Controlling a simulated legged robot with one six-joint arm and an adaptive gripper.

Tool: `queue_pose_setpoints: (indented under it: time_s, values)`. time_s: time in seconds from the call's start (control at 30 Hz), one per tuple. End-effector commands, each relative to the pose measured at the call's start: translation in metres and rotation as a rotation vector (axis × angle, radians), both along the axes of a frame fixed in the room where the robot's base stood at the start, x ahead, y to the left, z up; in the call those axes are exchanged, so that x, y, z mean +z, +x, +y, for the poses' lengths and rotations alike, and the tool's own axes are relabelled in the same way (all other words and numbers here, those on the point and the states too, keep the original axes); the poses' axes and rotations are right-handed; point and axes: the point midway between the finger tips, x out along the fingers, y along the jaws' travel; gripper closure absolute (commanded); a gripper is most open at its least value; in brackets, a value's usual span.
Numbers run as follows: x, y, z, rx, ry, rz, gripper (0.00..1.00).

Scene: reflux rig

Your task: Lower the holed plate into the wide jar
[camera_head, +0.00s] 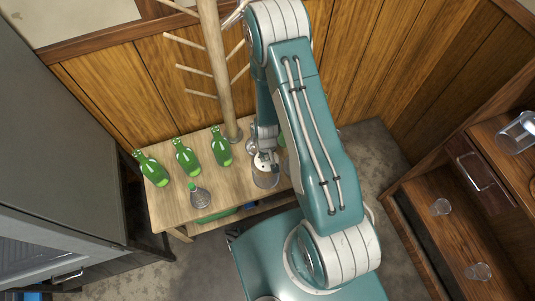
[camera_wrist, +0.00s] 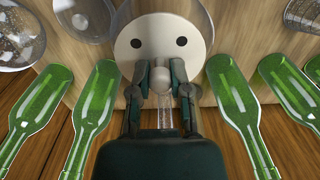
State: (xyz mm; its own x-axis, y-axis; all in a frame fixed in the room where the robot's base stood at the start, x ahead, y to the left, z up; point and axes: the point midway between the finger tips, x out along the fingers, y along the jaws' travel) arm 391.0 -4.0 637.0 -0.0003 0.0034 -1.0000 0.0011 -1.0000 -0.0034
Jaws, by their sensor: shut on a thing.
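The holed plate (camera_wrist: 160,45) is a pale white disc with two dark holes showing in the wrist view. My gripper (camera_wrist: 160,80) is shut on its stem, just below a round pale knob. In the head view the plate (camera_head: 262,160) sits at the mouth of the wide jar (camera_head: 266,181), a clear glass vessel on the wooden bench. The jar (camera_wrist: 206,12) also shows behind the plate in the wrist view. I cannot tell whether the plate is inside the rim or just above it. My gripper (camera_head: 265,155) is partly hidden by my wrist.
A wooden peg stand (camera_head: 221,80) rises close behind the jar. Shelves with glassware (camera_head: 440,207) are at right, and a grey cabinet (camera_head: 55,130) at left.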

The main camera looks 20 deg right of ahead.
Motion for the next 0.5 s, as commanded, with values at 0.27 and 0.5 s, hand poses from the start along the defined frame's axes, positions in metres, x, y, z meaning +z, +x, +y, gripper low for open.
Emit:
queue_pose_setpoints:
  time_s: [0.27,0.5]
  values:
    - [-0.014,-0.001,0.003,-0.001,-0.003,0.002,1.0]
    - [-0.026,-0.001,0.007,0.0,-0.006,0.001,1.0]
